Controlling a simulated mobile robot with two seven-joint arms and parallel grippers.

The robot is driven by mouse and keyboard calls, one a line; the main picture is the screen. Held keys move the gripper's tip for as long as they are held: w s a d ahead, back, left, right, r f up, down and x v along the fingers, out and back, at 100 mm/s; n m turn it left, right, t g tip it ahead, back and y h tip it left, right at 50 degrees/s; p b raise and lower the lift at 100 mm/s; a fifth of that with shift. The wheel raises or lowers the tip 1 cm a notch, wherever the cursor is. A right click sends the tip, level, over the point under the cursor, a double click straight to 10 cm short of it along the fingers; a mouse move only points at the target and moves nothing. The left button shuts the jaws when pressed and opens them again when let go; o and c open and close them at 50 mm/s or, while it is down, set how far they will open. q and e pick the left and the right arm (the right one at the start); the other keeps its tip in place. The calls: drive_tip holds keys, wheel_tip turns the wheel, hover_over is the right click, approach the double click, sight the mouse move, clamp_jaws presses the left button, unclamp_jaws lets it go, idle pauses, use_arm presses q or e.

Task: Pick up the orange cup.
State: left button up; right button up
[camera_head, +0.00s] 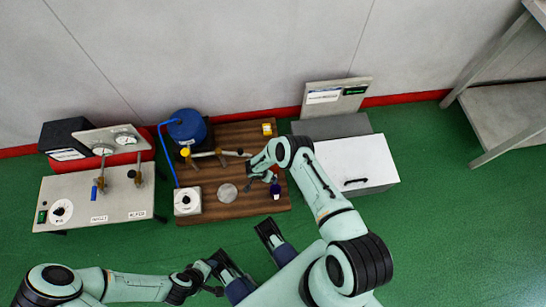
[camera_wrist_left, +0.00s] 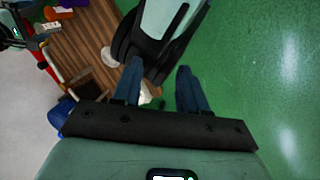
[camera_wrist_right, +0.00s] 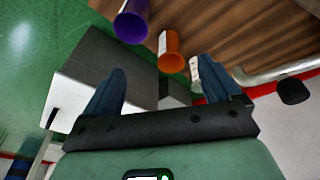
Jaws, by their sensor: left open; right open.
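My left gripper (camera_wrist_left: 158,88) is open and empty, away from the board.
The brown wooden board (camera_head: 235,205) also holds a blue container (camera_head: 187,127), a white dial unit (camera_head: 188,201) and a round disc (camera_head: 227,193). A white box (camera_head: 355,163) stands right of it. A gauge bench (camera_head: 110,185) stands left. Green floor is clear in front.

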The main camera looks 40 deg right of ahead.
drive_tip(key=w+d+f+m+t+h+b, duration=0.1)
drive_tip(key=w+d+f+m+h, duration=0.1)
drive_tip(key=w+d, duration=0.1)
drive_tip(key=b, duration=0.4)
approach(274, 169)
drive_tip(key=shift+s+a+r+y, duration=0.15)
drive_tip(key=shift+s+r, duration=0.15)
drive_tip(key=shift+r, duration=0.15)
drive_tip(key=shift+s+d+r+y, duration=0.15)
drive_tip(key=shift+s+r, duration=0.1)
drive_tip(key=shift+r, duration=0.2)
use_arm(q)
drive_tip(key=w+a+f+t+y, duration=0.1)
drive_tip(key=w+a+f+t, duration=0.1)
drive_tip(key=w+a+f, duration=0.35)
use_arm(e)
drive_tip(key=b+x, duration=0.4)
drive_tip(key=x, duration=0.1)
drive_tip(key=shift+d+f, duration=0.2)
drive_tip(key=shift+d, duration=0.1)
drive_tip(key=shift+n, duration=0.3)
use_arm(q)
drive_tip(key=s+f+n+g, duration=0.1)
drive_tip(key=s+f+g, duration=0.1)
drive_tip(key=s+f, duration=0.4)
drive_tip(key=shift+d+f+g, duration=0.25)
drive_tip(key=shift+f+g, duration=0.05)
drive_tip(key=shift+f, duration=0.55)
use_arm(e)
drive_tip(key=c, duration=1.1)
